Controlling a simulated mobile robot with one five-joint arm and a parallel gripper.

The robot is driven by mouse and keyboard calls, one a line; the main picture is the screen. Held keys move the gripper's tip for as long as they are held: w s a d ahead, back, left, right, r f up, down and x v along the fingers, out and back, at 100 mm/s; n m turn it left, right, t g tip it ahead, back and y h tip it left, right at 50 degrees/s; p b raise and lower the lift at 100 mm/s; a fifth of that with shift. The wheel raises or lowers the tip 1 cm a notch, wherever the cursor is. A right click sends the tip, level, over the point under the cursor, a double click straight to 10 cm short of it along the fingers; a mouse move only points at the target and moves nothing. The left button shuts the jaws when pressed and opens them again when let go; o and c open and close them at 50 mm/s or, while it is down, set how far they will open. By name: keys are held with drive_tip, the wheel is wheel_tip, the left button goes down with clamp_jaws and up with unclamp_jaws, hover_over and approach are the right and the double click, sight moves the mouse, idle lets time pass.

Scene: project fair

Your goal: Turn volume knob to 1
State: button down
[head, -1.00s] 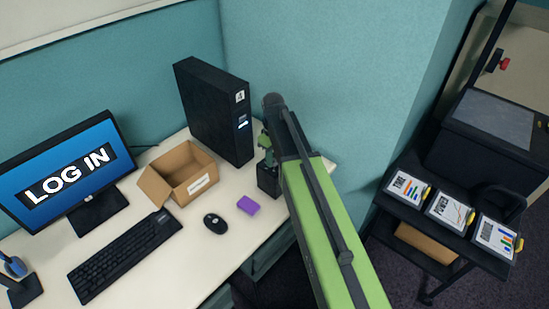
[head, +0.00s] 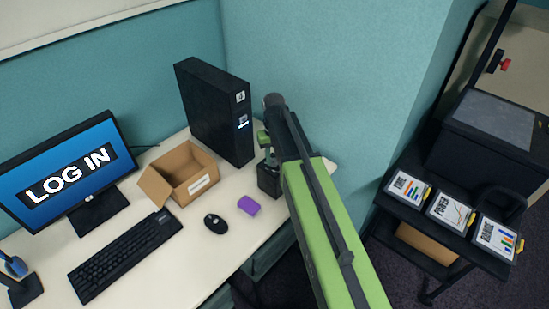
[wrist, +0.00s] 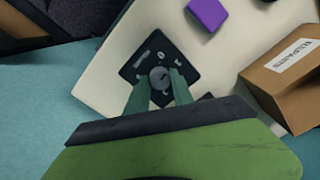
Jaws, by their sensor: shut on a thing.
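The volume knob (wrist: 159,77) is a small round grey knob on the dark square top of a speaker-like box (wrist: 131,69). The box also shows in the head view as a small black block (head: 268,183) at the right end of the desk. Pale marks surround the knob, but they are too small to read surely, and I cannot tell which one it points to. My gripper (wrist: 158,82) has its two green fingers on either side of the knob, closed on it. In the head view my gripper (head: 264,145) is directly above the box, and the knob is hidden.
The desk also holds a black computer tower (head: 215,110) behind the box, a purple block (head: 249,206), a mouse (head: 215,223), an open cardboard box (head: 182,172), a keyboard (head: 125,258) and a monitor (head: 68,172). A teal partition (head: 330,80) stands close behind my arm.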

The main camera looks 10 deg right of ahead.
sight(274, 160)
drive_tip(key=shift+m, duration=1.9)
drive_tip(key=c, duration=1.1)
unclamp_jaws()
wheel_tip(274, 160, up, 18)
drive_tip(key=p, duration=1.7)
drive_tip(key=shift+f, duration=0.25)
